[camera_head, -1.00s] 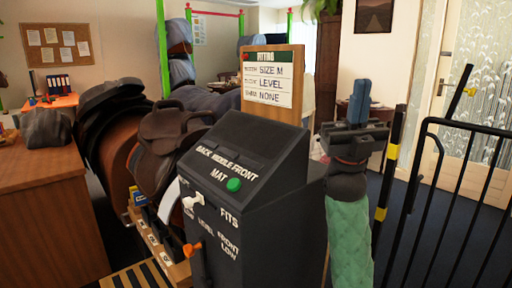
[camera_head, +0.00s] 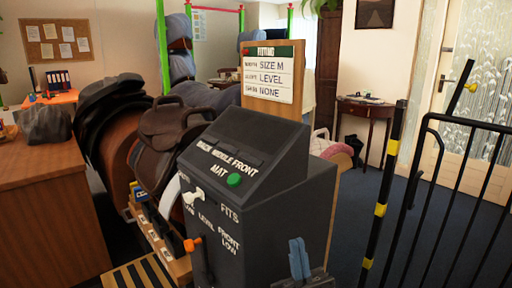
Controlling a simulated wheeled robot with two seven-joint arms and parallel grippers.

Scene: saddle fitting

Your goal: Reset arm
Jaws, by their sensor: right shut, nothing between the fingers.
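My right gripper (camera_head: 299,260) shows at the bottom edge, right of the dark console, with its blue fingers together and nothing between them. The rest of my right arm is out of view. My left gripper is not in view. The dark grey console (camera_head: 258,146) stands in the middle, with a green button (camera_head: 234,180), a white lever (camera_head: 194,196) and an orange lever (camera_head: 193,243) on its face. A sign board (camera_head: 269,79) behind it reads SIZE M, LEVEL, NONE. A brown saddle (camera_head: 165,130) sits left of the console.
Black railings (camera_head: 470,215) and a black-yellow post (camera_head: 383,200) stand at the right. A wooden counter (camera_head: 45,215) fills the left. A small side table (camera_head: 365,112) stands at the back. Blue floor (camera_head: 352,235) between console and post is clear.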

